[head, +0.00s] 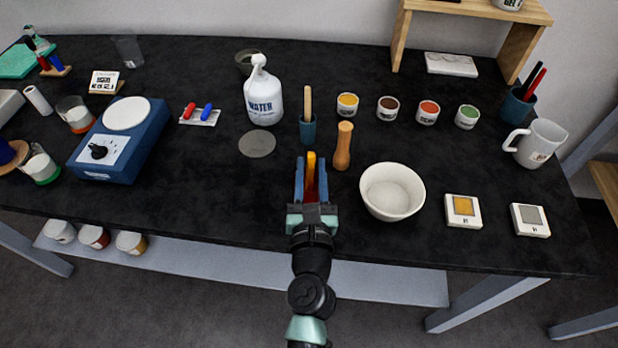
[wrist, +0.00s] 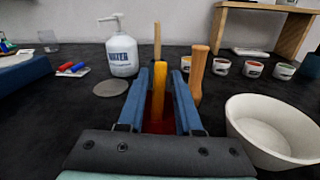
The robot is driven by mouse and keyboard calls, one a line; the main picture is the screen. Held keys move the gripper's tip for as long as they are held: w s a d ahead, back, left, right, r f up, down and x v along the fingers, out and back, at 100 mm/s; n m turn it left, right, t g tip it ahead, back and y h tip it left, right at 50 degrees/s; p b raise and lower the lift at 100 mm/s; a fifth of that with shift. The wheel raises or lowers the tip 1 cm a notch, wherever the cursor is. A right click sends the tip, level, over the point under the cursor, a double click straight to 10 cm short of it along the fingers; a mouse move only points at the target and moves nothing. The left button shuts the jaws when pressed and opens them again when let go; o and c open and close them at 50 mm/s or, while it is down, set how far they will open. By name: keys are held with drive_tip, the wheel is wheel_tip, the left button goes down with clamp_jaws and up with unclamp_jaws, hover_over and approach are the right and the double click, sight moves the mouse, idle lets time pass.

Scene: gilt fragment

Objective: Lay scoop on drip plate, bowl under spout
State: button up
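A yellow-orange handle (head: 311,162) with a dark red part at its base stands between my gripper's fingers; it also shows in the wrist view (wrist: 160,88). It may be the scoop, but its lower end is largely hidden. My gripper (head: 312,172) has its blue fingers spread on either side, with a gap beside the handle. The white bowl (head: 392,212) sits upright and empty on the table, right of my gripper. The white pump bottle marked WATER (head: 264,98) has the spout (head: 258,62) on top. The grey round drip plate (head: 257,144) lies bare in front of it.
A wooden pestle-like piece (head: 343,146) stands close right of my fingers. A teal cup (head: 307,130) with a wooden handle stands just behind. Small colour pots (head: 388,108) line the back right. A blue device (head: 118,140) stands left. The table is clear left of my gripper.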

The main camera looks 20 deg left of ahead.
clamp_jaws()
